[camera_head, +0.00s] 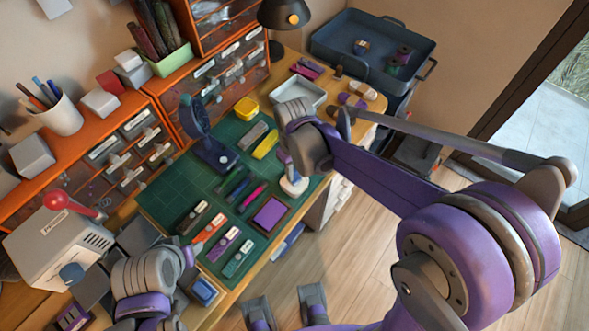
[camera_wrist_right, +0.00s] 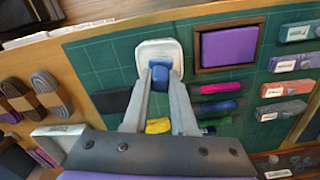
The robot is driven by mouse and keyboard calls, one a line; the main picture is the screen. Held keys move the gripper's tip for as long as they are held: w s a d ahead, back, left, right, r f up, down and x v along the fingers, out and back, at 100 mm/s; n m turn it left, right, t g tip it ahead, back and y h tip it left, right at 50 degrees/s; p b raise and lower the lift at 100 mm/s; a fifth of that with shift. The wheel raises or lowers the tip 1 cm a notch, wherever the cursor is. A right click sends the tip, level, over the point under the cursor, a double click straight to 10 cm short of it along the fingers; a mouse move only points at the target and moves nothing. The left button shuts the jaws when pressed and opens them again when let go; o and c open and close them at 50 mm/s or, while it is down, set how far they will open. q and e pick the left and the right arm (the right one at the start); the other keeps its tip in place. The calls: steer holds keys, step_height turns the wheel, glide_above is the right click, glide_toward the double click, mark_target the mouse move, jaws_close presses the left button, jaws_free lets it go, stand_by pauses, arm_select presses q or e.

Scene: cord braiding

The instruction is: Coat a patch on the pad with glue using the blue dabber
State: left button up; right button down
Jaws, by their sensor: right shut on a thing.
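The blue dabber (camera_wrist_right: 160,76) is between the fingertips of my right gripper (camera_wrist_right: 160,90) in the right wrist view. The gripper is shut on it. A white rounded piece (camera_wrist_right: 160,48) lies just past the dabber's end, and also shows in the head view (camera_head: 294,185); I cannot tell if they touch. A purple pad (camera_wrist_right: 230,46) in a dark frame lies just to the right in the wrist view, and below the white piece in the head view (camera_head: 269,214). My left arm is at the lower left of the head view; its fingers are not clear.
A green cutting mat (camera_head: 165,196) carries several markers and labelled tools (camera_head: 238,258) beside the pad. A dark blue stand (camera_head: 212,152) rises behind them. Orange drawer units (camera_head: 130,150) line the wall.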

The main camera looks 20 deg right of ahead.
mark_target(295, 171)
steer(key=shift+f+b, duration=0.4)
steer(key=shift+f, duration=0.15)
stand_by(1.2)
steer(key=shift+r+p, duration=2.4)
steer(key=shift+r, duration=1.2)
steer(key=shift+f, duration=0.1)
steer(key=w+d+f+m, duration=0.1)
steer(key=w+d+f, duration=0.1)
steer(key=w+d+f+m+p, duration=0.1)
steer(key=w+d+f, duration=0.1)
steer(key=w+d+f+m, duration=0.2)
steer(key=w, duration=0.1)
steer(key=shift+w+d+f+m, duration=0.2)
steer(key=shift+d+f+m, duration=0.1)
